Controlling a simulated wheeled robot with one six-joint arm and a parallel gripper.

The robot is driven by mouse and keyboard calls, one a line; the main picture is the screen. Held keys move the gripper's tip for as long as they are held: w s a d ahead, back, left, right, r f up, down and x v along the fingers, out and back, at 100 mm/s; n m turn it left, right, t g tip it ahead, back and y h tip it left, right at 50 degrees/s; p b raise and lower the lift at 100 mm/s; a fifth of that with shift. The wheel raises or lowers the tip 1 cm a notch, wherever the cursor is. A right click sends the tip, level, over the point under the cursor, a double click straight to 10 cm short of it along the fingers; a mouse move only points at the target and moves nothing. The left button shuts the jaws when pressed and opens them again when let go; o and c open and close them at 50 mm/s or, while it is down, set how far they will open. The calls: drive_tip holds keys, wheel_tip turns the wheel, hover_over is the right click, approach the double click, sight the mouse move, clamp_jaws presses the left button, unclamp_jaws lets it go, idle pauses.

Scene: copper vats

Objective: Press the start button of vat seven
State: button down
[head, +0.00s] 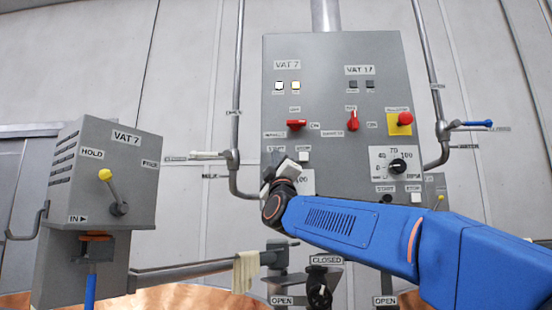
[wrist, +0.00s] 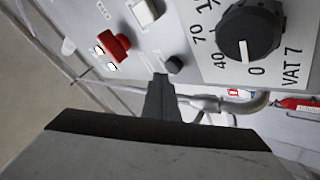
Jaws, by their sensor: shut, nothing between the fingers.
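The grey control panel (head: 335,130) has a left column labelled VAT 7 and a right one labelled VAT 1 with an unclear second digit. My gripper (head: 278,168) is shut and empty at the lower left column, covering the spot under the START label and part of the dial there. The white stop button (head: 304,157) shows just right of it. In the wrist view, my shut fingertips (wrist: 160,78) are just short of the small dark start button (wrist: 175,64), slightly to its left. I cannot tell whether they touch. The black VAT 7 dial (wrist: 250,32) is to the right.
VAT 7's red switch (head: 296,125) sits above the buttons, under two lit lamps (head: 288,86). The right column has a red switch (head: 352,121), a red mushroom button (head: 405,118) and a dial (head: 397,166). A grey lever box (head: 100,170) stands left; pipes flank the panel.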

drive_tip(key=shift+s, duration=0.15)
drive_tip(key=s, duration=0.4)
drive_tip(key=shift+s+a, duration=0.1)
drive_tip(key=shift+s, duration=0.3)
idle(0.9)
